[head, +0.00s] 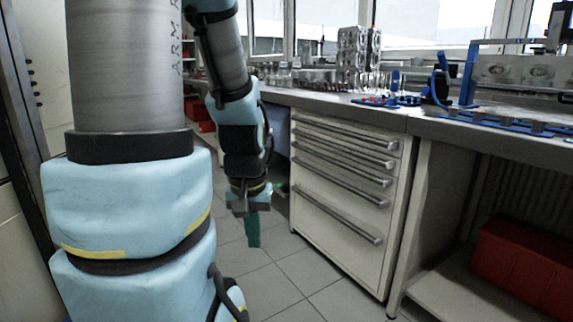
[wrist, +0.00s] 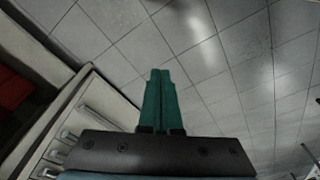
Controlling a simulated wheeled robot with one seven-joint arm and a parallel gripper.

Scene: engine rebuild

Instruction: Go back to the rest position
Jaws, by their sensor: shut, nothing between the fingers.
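My gripper (head: 253,230) hangs low over the tiled floor, left of the drawer cabinet, with its green fingers pointing down. The wrist view shows the two green fingers (wrist: 160,85) side by side and closed together, with nothing between them. In the head view my arm comes down from the top and stands clear of the cabinet front.
A white drawer cabinet (head: 335,220) stands under the grey workbench (head: 440,128). An engine block (head: 358,55), blue fixtures (head: 468,75) and small parts are on top. A red box (head: 525,265) sits on the shelf below at right. Floor tiles (head: 290,290) in front are clear.

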